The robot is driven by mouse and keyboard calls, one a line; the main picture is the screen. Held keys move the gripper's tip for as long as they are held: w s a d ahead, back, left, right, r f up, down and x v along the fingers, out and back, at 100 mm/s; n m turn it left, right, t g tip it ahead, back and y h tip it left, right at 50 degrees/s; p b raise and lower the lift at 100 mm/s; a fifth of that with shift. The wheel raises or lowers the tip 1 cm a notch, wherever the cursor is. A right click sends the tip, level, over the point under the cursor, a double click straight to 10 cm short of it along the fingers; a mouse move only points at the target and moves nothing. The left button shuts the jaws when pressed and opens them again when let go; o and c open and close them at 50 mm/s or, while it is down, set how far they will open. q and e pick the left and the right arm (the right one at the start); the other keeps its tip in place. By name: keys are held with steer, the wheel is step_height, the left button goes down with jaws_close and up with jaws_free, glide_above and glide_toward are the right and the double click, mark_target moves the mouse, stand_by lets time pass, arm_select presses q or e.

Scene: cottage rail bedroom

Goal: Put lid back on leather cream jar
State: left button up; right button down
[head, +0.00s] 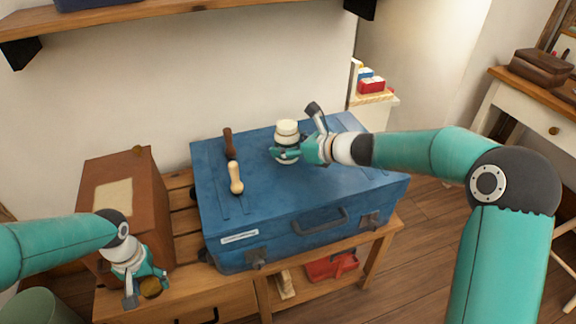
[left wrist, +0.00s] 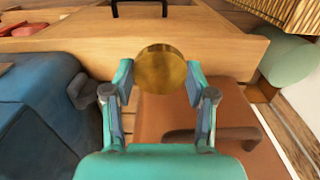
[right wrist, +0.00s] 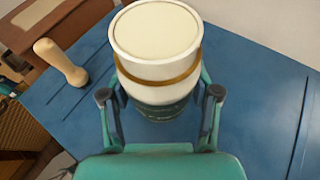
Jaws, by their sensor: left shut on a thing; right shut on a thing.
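The jar (head: 287,128) is cream-coloured and stands upright on the blue suitcase. In the right wrist view the jar (right wrist: 155,70) shows a pale round top, a brass-coloured band and a dark green lower part. My right gripper (head: 288,153) is shut on the jar's lower body from the side. A round brass-coloured disc, seemingly the lid (left wrist: 160,70), is between the fingertips of my left gripper (left wrist: 158,76).
The blue suitcase (head: 300,205) lies on a wooden bench (head: 375,245). A dark-handled tool (head: 229,143) and a pale wooden-handled tool (head: 236,178) lie left of the jar. A brown box (head: 150,195) stands near my left arm. The suitcase's front top is clear.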

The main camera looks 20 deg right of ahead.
mark_target(287, 173)
steer(key=shift+r, duration=0.1)
